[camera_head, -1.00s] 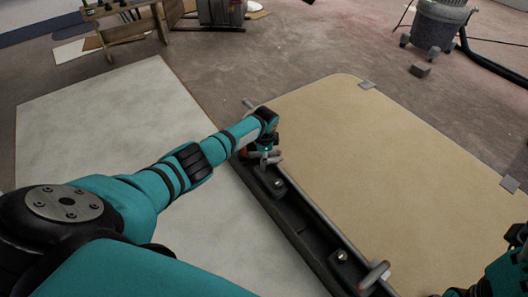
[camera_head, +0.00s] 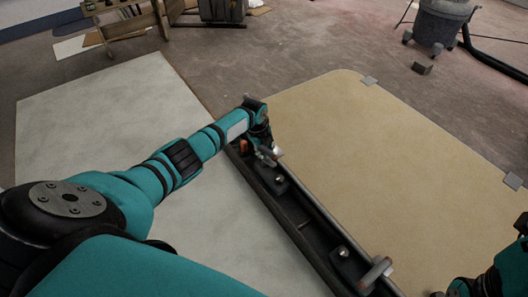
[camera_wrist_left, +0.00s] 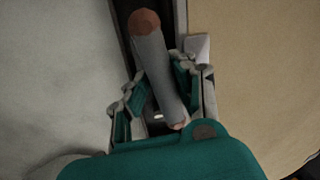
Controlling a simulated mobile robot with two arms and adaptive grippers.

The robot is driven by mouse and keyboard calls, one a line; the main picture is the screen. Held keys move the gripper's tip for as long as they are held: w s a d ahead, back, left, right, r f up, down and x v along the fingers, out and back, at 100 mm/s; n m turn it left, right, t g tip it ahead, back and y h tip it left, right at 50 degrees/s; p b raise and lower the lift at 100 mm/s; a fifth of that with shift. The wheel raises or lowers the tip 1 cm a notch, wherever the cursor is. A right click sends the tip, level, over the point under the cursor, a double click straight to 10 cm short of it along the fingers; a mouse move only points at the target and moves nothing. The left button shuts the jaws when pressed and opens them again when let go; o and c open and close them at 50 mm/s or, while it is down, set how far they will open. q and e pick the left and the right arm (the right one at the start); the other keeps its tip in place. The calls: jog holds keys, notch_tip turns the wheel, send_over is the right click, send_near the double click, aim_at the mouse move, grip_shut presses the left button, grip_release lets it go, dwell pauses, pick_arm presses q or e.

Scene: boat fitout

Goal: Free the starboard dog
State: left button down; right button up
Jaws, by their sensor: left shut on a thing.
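My left gripper (camera_head: 262,150) is over the far end of a long dark rail. It is shut on a grey dog handle (camera_head: 268,157). In the left wrist view the handle (camera_wrist_left: 155,70) is a grey rod with a reddish-brown end, lying between the fingers (camera_wrist_left: 160,92). In the head view the handle slants across the rail. A second grey dog handle (camera_head: 376,269) sits at the near end of the rail, with no gripper on it.
The dark rail (camera_head: 308,228) runs between a pale panel (camera_head: 110,120) on the left and a tan panel (camera_head: 370,160) on the right. Small grey plates (camera_head: 369,80) sit on the tan panel's edge. A wooden bench (camera_head: 125,25) and a grey vacuum (camera_head: 440,25) stand farther back.

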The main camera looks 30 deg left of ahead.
pick_arm(q)
jog(key=shift+w+a+r+m+b, duration=0.1)
jog(key=shift+w+m+b, duration=0.1)
jog(key=shift+m, duration=0.25)
jog(key=shift+w+r+m+b, duration=0.1)
jog(key=shift+m+b, duration=0.05)
jog(key=shift+m, duration=0.3)
jog(key=c, duration=1.3)
grip_release()
jog(key=shift+c, duration=0.2)
jog(key=shift+o, duration=1.4)
jog(key=shift+s+f+h, duration=0.1)
jog(key=shift+h, duration=0.2)
jog(key=d+v, duration=0.1)
jog(key=v, duration=1.1)
jog(key=shift+a, duration=0.4)
